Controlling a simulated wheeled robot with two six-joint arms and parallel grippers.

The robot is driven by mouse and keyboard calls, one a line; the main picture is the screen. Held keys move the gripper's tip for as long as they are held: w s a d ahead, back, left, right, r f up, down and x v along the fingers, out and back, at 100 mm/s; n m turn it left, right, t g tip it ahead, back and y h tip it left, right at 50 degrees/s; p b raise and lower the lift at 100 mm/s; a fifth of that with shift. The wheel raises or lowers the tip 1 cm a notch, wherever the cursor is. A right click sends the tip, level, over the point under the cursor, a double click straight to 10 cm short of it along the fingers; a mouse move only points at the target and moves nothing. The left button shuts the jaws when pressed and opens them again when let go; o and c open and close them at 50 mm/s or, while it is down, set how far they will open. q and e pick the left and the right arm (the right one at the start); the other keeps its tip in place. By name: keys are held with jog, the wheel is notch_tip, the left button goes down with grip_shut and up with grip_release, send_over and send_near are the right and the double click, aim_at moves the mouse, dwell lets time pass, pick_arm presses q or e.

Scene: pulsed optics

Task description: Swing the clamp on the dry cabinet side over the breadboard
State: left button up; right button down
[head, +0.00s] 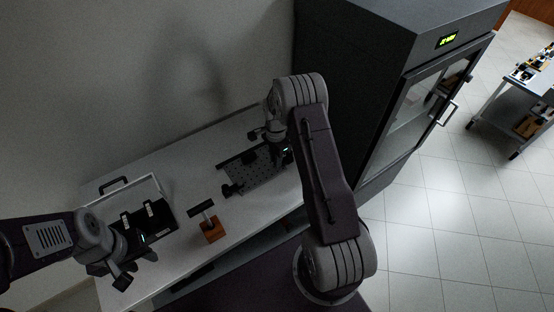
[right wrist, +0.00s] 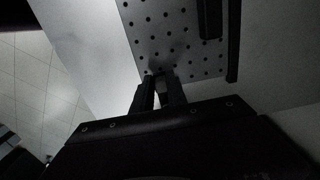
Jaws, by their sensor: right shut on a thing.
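The grey breadboard (head: 252,177), full of holes, lies on the table near the dry cabinet (head: 350,60). It also shows in the right wrist view (right wrist: 180,40). My right gripper (head: 281,155) is at its cabinet-side end; in the right wrist view its fingers (right wrist: 157,92) are close together at the board's edge, shut on a small dark part. This appears to be the clamp on the dry cabinet side, mostly hidden by the fingers and arm. Another dark clamp (head: 231,189) is at the board's left end. My left gripper (head: 137,268) looks open and empty near the tray.
An orange block with a black-topped post (head: 211,231) stands between tray and breadboard. A dark bar (right wrist: 233,40) lies beside the board in the right wrist view. A cart (head: 515,100) stands far right.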

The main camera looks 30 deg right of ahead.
jog(key=shift+w, duration=0.1)
dwell(0.4)
jog(key=c, duration=1.3)
grip_release()
jog(key=shift+r, duration=0.1)
notch_tip(320, 180, up, 9)
jog(key=shift+f+b, duration=0.1)
jog(key=shift+b, duration=0.2)
